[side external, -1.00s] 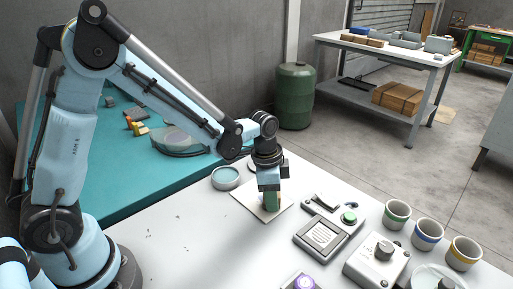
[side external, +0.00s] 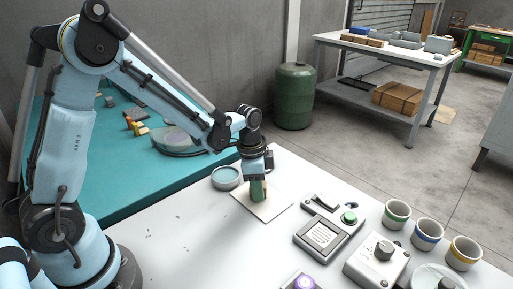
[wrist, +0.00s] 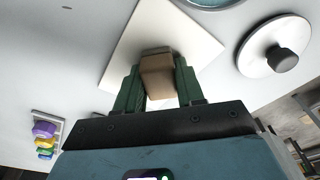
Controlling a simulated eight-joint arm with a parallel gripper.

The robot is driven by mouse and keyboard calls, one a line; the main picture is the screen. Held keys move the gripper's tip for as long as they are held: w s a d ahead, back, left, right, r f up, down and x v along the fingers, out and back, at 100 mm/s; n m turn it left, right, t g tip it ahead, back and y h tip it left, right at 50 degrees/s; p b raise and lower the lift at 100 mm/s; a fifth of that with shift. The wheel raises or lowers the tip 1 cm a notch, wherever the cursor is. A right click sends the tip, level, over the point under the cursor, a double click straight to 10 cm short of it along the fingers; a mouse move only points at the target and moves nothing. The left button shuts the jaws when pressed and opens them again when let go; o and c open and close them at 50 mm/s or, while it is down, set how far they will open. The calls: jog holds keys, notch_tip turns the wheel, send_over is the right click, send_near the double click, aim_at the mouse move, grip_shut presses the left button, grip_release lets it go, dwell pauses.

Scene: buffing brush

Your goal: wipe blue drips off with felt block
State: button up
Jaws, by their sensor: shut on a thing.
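My gripper (side external: 258,197) points down with its green fingers over a pale square board (side external: 275,208) on the white table. In the wrist view my gripper (wrist: 160,90) is shut on a tan felt block (wrist: 157,75), held between both fingers. The board (wrist: 190,35) lies beneath the block in that view. I cannot tell whether the block touches the board. No blue drips can be made out on the bare part of the board; the fingers and block hide some of it.
A round dish with pale blue inside (side external: 226,178) stands left of the board. A device with a green button (side external: 349,217), a framed panel (side external: 322,236), a grey knob box (side external: 377,262) and banded cups (side external: 428,234) stand to the right. The table's front left is mostly clear.

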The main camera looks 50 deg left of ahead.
aim_at(275, 206)
jog(key=shift+d, duration=2.8)
notch_tip(275, 206, up, 8)
jog(key=shift+r, duration=0.2)
